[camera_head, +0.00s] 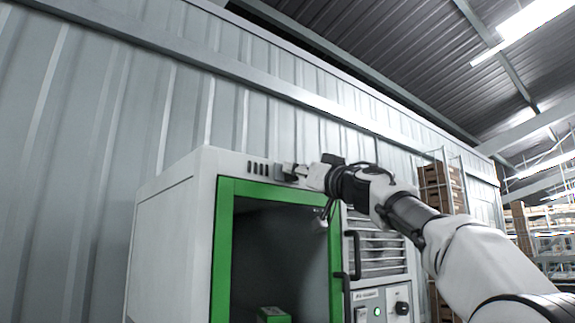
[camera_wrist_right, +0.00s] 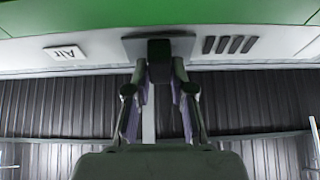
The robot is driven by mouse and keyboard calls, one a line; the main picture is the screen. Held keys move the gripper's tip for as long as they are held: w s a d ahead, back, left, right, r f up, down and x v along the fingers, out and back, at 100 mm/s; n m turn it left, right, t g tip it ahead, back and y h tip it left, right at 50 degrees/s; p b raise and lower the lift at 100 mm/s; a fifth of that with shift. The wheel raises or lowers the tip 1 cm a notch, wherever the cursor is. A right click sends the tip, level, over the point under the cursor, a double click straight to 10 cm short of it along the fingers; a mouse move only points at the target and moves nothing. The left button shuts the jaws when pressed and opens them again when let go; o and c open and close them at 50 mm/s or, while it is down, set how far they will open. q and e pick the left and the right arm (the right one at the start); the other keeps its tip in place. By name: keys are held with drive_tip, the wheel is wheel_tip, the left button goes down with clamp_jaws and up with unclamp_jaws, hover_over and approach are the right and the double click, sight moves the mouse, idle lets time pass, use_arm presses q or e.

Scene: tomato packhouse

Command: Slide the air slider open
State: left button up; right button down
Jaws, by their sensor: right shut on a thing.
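The air slider is a dark knob (camera_wrist_right: 159,50) on a grey plate (camera_wrist_right: 186,46), on the white strip above the green frame. My right gripper (camera_head: 291,171) is at the slider at the top front of the white cabinet (camera_head: 165,230). In the wrist view both fingers of this gripper (camera_wrist_right: 160,76) are closed around the knob. Dark vent slots (camera_wrist_right: 230,45) lie uncovered beside the plate; they also show left of the gripper in the head view (camera_head: 257,168). A white "Air" label (camera_wrist_right: 65,52) is on the plate's other side. My left gripper is not in view.
The green door frame (camera_head: 222,250) surrounds a dark open chamber with a small green box (camera_head: 272,315) inside. A black handle (camera_head: 353,255) and a control panel (camera_head: 383,306) are to the right. A corrugated wall (camera_head: 80,130) stands close behind the cabinet.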

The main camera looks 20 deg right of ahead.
drive_tip(key=shift+s+r, duration=0.1)
drive_tip(key=shift+r, duration=0.05)
drive_tip(key=c, duration=1.2)
unclamp_jaws()
drive_tip(key=shift+d, duration=0.1)
drive_tip(key=shift+o, duration=1)
drive_tip(key=shift+d, duration=0.35)
drive_tip(key=shift+a, duration=0.1)
drive_tip(key=v, duration=0.7)
drive_tip(key=shift+f, duration=0.25)
